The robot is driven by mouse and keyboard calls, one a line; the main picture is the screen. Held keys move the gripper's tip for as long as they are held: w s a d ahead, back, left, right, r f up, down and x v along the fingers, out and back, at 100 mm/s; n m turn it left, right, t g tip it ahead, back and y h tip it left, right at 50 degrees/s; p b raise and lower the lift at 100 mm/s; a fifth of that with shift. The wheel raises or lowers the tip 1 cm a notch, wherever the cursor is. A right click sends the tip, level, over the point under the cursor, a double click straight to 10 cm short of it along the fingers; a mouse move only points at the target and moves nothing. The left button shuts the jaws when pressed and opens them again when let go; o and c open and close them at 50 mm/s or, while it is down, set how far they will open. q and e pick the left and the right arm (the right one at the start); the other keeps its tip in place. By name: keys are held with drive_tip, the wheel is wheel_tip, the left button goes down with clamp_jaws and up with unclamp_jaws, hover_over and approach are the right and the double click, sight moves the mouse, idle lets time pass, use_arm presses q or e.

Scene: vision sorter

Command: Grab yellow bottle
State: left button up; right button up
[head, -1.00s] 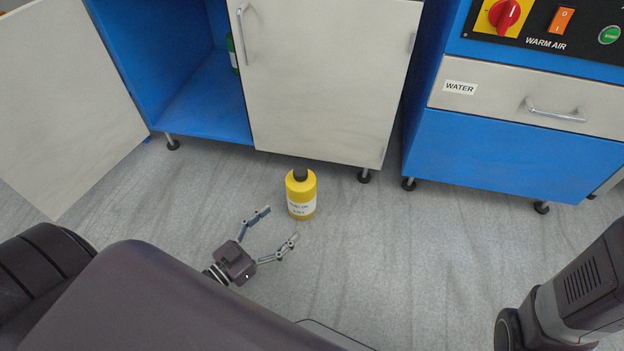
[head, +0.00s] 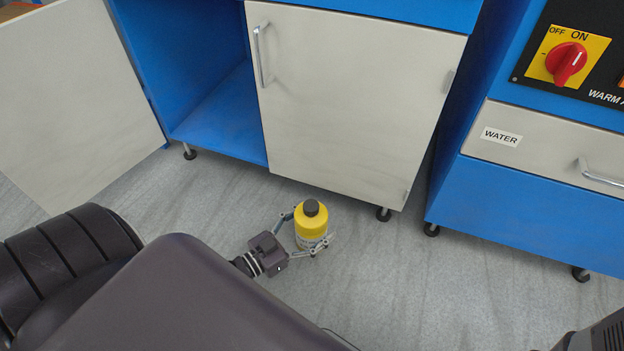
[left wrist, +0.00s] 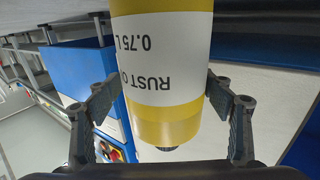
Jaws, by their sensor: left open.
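The yellow bottle (head: 312,222) with a black cap stands upright on the grey floor in front of the cabinet. My left gripper (head: 305,230) is open, with one finger on each side of the bottle. In the left wrist view the bottle (left wrist: 165,118) fills the middle between the two spread fingers, and its white label reads upside down. A gap shows at the left finger; whether the right finger touches cannot be told. The bottle's base is out of that view. My right gripper is out of view.
The closed white cabinet door (head: 345,105) stands just behind the bottle. An open door (head: 70,100) hangs at the left beside an open blue compartment (head: 215,115). The blue unit with the WATER drawer (head: 540,150) is at the right. Floor right of the bottle is clear.

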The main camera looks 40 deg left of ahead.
sight(327, 212)
use_arm(q)
drive_tip(key=b+x, duration=0.1)
drive_tip(key=x, duration=0.1)
drive_tip(key=b+x, duration=0.2)
drive_tip(key=shift+w+a, duration=0.1)
drive_tip(key=shift+a, duration=0.1)
drive_tip(key=shift+w+d+r, duration=0.1)
drive_tip(key=shift+w, duration=0.2)
clamp_jaws()
drive_tip(key=shift+r, duration=0.15)
idle(0.4)
